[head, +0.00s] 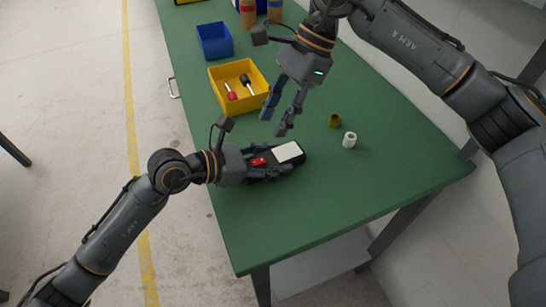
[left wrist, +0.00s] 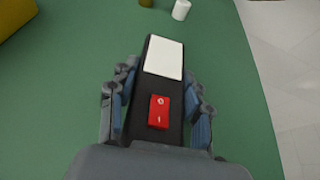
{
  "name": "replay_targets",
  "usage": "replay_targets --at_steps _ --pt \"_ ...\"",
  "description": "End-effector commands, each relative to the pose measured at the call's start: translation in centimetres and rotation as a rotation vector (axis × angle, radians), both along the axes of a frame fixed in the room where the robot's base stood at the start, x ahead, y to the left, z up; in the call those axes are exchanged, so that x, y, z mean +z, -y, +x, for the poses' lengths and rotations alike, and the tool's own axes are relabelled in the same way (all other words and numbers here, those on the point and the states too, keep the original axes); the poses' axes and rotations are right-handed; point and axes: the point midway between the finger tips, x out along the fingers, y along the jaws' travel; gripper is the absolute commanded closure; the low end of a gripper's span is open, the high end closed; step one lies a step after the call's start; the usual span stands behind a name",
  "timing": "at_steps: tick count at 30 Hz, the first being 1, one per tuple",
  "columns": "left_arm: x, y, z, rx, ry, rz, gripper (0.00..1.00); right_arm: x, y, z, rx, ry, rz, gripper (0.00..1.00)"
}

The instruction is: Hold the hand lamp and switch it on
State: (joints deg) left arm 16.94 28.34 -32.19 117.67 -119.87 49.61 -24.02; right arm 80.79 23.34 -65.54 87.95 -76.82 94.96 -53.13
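The hand lamp (head: 288,152) is a flat black body with a white panel and a red rocker switch (head: 259,161). It lies on the green table near its left edge. In the left wrist view the lamp (left wrist: 164,58) points away from me, with the switch (left wrist: 159,112) facing up between my fingers. My left gripper (head: 270,161) is around the lamp, one finger along each long side. Narrow gaps seem to show beside the body, so the fingers look open. My right gripper (head: 276,125) is open and empty above the table, behind the lamp.
A yellow bin (head: 214,89) holds a red and a black-handled tool. A blue bin (head: 214,41) stands behind it. A white cylinder (head: 349,140) and an olive cylinder (head: 335,121) stand right of the lamp. The table's front (head: 330,210) is clear.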

Motion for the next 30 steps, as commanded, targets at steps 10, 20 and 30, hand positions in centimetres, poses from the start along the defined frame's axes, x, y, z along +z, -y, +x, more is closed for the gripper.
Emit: replay_targets --at_steps 10,20,30 --pt "0.0 0.0 0.0 0.000 0.000 0.001 0.92 0.4 -0.3 -0.1 0.079 0.042 0.002 1.00" --pt "-0.1 0.0 0.0 0.000 0.000 0.001 0.92 3.4 -1.7 -0.9 0.721 0.328 0.004 1.00" --pt "-0.1 0.0 0.0 0.000 0.000 0.001 0.92 5.8 -2.6 -1.6 1.335 0.510 -0.019 1.00"
